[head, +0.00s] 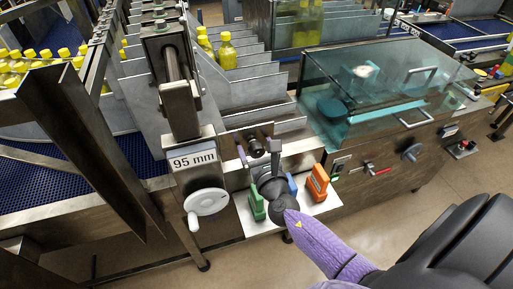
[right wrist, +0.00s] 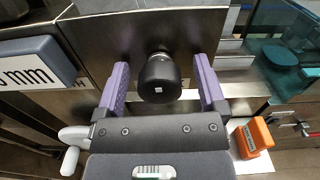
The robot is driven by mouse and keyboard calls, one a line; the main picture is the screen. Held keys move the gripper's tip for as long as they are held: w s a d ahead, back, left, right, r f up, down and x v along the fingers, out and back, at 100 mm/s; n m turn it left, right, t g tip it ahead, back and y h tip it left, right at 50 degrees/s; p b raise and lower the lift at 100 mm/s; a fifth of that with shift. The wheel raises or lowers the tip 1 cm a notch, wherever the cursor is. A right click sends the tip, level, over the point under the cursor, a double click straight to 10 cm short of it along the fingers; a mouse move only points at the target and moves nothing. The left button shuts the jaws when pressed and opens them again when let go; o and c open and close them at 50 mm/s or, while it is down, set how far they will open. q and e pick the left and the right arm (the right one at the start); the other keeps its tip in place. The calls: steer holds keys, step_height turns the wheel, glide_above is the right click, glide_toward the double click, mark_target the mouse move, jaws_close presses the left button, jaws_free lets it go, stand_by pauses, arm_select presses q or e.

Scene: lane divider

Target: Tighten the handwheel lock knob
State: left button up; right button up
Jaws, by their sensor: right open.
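The black round lock knob (head: 254,149) sticks out of a steel plate to the right of the handwheel. In the right wrist view the knob (right wrist: 160,80) lies between the two purple fingers of my right gripper (right wrist: 161,64), with a gap on each side. The right gripper (head: 258,152) is open, and its fingers reach toward the plate. The grey handwheel (head: 208,202) with its crank handle is below the "95 mm" sign (head: 194,160). Part of the handwheel (right wrist: 72,150) shows at the lower left in the right wrist view. My left gripper is out of view.
Green (head: 257,206) and orange (head: 317,183) blocks and a partly hidden blue one stand on a white panel below the knob. A glass-covered station (head: 375,85) is at the right. Yellow bottles (head: 226,50) stand in the lanes behind.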

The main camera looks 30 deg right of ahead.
jaws_close()
steer(key=shift+m, duration=0.3)
steer(key=m+b, duration=0.2)
steer(key=m, duration=0.1)
steer(key=shift+f+m, duration=0.15)
steer(key=shift+m, duration=0.25)
steer(key=m+b, duration=0.2)
steer(key=m, duration=0.3)
steer(key=shift+d, duration=0.15)
steer(key=m+b, duration=0.1)
steer(key=m, duration=0.3)
steer(key=shift+f+m, duration=0.1)
steer(key=shift+m, duration=0.3)
steer(key=m, duration=0.4)
steer(key=shift+f+m, duration=0.1)
steer(key=shift+m, duration=0.2)
